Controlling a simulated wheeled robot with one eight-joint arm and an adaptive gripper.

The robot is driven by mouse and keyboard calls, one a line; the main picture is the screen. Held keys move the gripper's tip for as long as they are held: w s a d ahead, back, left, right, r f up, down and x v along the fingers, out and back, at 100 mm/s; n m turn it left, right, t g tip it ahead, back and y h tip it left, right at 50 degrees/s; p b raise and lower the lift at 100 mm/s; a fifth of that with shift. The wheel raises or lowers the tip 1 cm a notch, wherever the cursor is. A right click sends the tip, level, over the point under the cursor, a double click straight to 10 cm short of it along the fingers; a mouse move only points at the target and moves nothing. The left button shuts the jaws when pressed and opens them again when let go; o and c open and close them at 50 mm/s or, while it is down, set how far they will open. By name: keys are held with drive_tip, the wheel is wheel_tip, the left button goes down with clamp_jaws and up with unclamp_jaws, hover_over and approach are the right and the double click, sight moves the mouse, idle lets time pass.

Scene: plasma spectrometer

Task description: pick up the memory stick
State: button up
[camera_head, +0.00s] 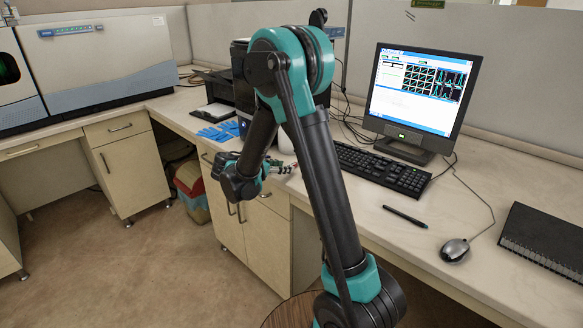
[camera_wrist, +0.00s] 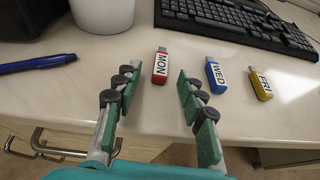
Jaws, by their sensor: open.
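A red memory stick labelled MON (camera_wrist: 160,66) lies on the desk in the wrist view, between and just beyond my fingertips. A blue stick labelled WED (camera_wrist: 216,77) and a yellow stick labelled FRI (camera_wrist: 260,84) lie to its right, apart from each other. My gripper (camera_wrist: 155,82) is open and empty, with green finger pads on either side. In the head view my gripper (camera_head: 284,169) reaches over the desk's front edge, and the sticks there are mostly hidden or too small to tell apart.
A white container (camera_wrist: 103,14) stands behind the red stick, and a blue pen (camera_wrist: 38,63) lies left. The keyboard (camera_head: 378,171), monitor (camera_head: 420,95), black pen (camera_head: 405,216), mouse (camera_head: 454,250) and notebook (camera_head: 547,240) are farther right. Drawer handles (camera_wrist: 55,148) sit below the edge.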

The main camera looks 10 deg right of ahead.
drive_tip(key=shift+w+d+f, duration=0.25)
drive_tip(key=shift+d, duration=0.2)
drive_tip(key=shift+c, duration=0.5)
drive_tip(key=c, duration=0.8)
drive_tip(key=shift+r, duration=0.15)
